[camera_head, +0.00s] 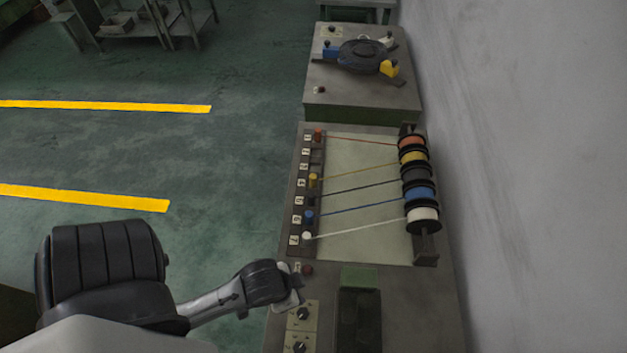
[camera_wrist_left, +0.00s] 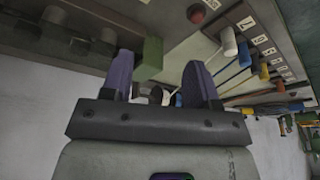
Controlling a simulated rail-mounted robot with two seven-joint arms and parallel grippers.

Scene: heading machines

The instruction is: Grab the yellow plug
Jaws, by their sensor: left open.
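The yellow plug (camera_head: 313,181) stands in the numbered socket strip (camera_head: 299,213) on the left side of the bench panel, with a yellow cord running to the spools. In the left wrist view a small yellow-orange plug (camera_wrist_left: 264,72) shows right of the fingers, beyond the white and blue plugs. My left gripper (camera_head: 290,300) is over the near left part of the bench, below the white plug (camera_head: 307,236) and well short of the yellow plug. In the wrist view its two fingers (camera_wrist_left: 158,68) are apart with nothing held between them. My right gripper does not show.
Orange (camera_head: 318,133) and blue (camera_head: 309,216) plugs stand in the same strip. Stretched cords cross the panel to coloured spools (camera_head: 419,195). A green block (camera_head: 360,278) and dials (camera_head: 303,314) are near my gripper. A wall closes the right side; open floor lies left.

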